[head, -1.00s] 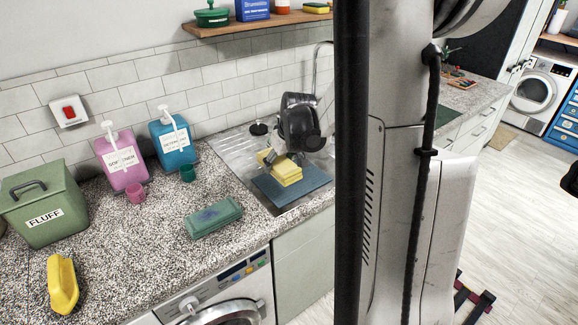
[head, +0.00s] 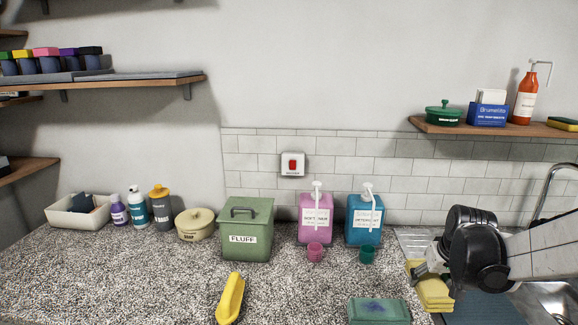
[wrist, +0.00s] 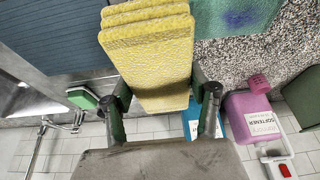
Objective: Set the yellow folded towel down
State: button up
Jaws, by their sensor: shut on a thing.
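The yellow folded towel (head: 433,294) is a stack of several layers, at the right of the head view by the sink. It also fills the upper middle of the wrist view (wrist: 150,50). My gripper (head: 425,268) is shut on it, with one finger on each side in the wrist view (wrist: 162,98). Whether the towel's underside touches anything is hidden.
A blue mat (head: 485,309) lies right of the towel by the sink (head: 552,297). A green folded cloth (head: 378,311) lies on the speckled counter (head: 130,275) to its left. Pink (head: 314,218) and blue (head: 364,220) dispensers stand behind. Counter at left front is clear.

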jog(key=shift+n, duration=0.4)
jog(key=a+f, duration=0.1)
jog(key=a, duration=0.4)
jog(key=w+a+f+b, duration=0.1)
jog(key=a, duration=0.5)
jog(key=w+a+f+b, duration=0.1)
jog(key=a+f, duration=0.1)
jog(key=a, duration=0.4)
jog(key=shift+w, duration=0.2)
jog(key=shift+d, duration=0.1)
